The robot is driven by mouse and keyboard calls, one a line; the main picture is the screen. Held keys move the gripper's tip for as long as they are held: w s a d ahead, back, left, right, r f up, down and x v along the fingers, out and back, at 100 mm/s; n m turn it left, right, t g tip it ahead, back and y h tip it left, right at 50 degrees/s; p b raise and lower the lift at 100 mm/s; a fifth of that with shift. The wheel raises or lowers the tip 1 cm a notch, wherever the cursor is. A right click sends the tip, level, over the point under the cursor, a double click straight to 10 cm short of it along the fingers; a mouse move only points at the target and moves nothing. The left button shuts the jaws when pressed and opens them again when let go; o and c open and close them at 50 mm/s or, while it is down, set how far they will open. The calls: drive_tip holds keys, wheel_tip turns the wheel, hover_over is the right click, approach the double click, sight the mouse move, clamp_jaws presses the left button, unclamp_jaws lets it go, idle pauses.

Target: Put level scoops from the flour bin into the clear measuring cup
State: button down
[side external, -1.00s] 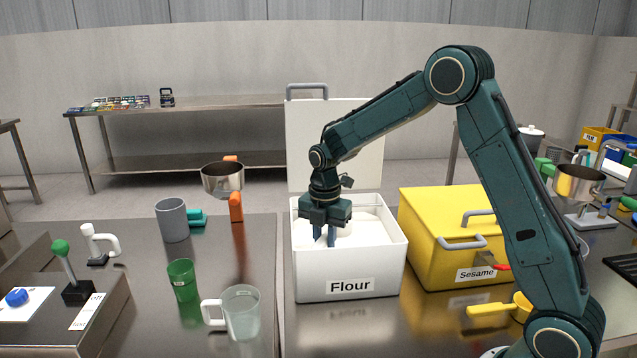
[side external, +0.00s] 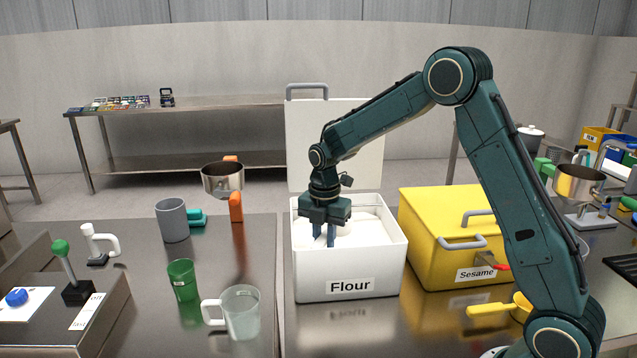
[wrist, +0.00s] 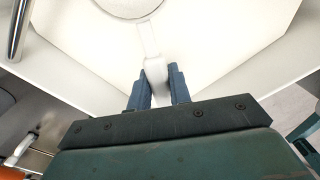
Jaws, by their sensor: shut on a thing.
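The white flour bin (side external: 350,285), labelled Flour, stands open with its lid (side external: 365,150) raised behind it. My gripper (side external: 325,240) points down inside the bin. In the wrist view my gripper (wrist: 158,85) is shut on the handle of a white scoop (wrist: 149,40). The scoop's round bowl (wrist: 128,6) is cut off by the top of that view and lies at the pale flour (wrist: 210,40). White on white hides how full the bowl is. The clear measuring cup (side external: 240,315) stands upright on the counter, left of the bin, with its handle to the left.
A yellow Sesame bin (side external: 430,230) stands close at the right, with a yellow scoop (side external: 490,310) before it. A green cup (side external: 183,280), a grey mug (side external: 172,220) and a metal pan (side external: 222,180) stand left. Counter between cup and bin is clear.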

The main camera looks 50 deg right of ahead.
drive_tip(key=shift+w+d, duration=1.8)
idle(2.8)
drive_tip(key=shift+s+a, duration=2.4)
drive_tip(key=shift+r, duration=0.1)
drive_tip(key=shift+r, duration=4.45)
